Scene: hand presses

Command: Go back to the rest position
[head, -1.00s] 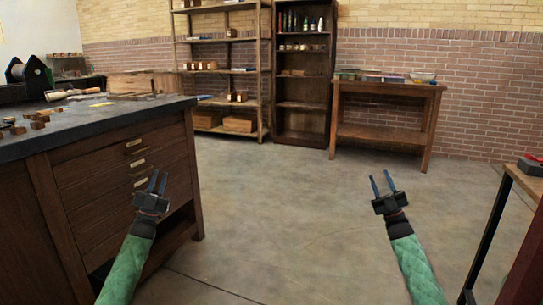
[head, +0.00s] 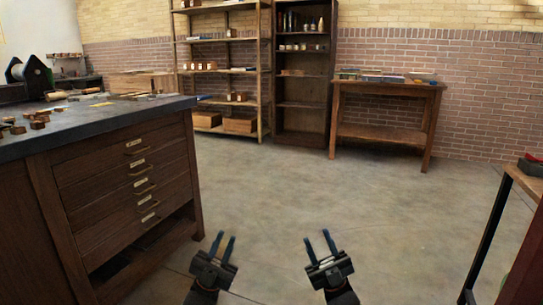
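My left gripper (head: 222,247) is low in the head view, left of centre, over the open floor and just right of the drawer cabinet. Its two blue fingers are apart with nothing between them. My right gripper (head: 318,246) is low in the view, right of centre, at about the same height. Its two blue fingers are also apart and empty. Both grippers point away from me and touch nothing that I can see.
A dark-topped drawer cabinet (head: 120,165) with small wooden blocks and tools on it stands at the left. Shelves (head: 305,107) and a side table (head: 385,85) line the back wall. A workbench edge (head: 524,182) is at the far right. The floor (head: 330,185) between is clear.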

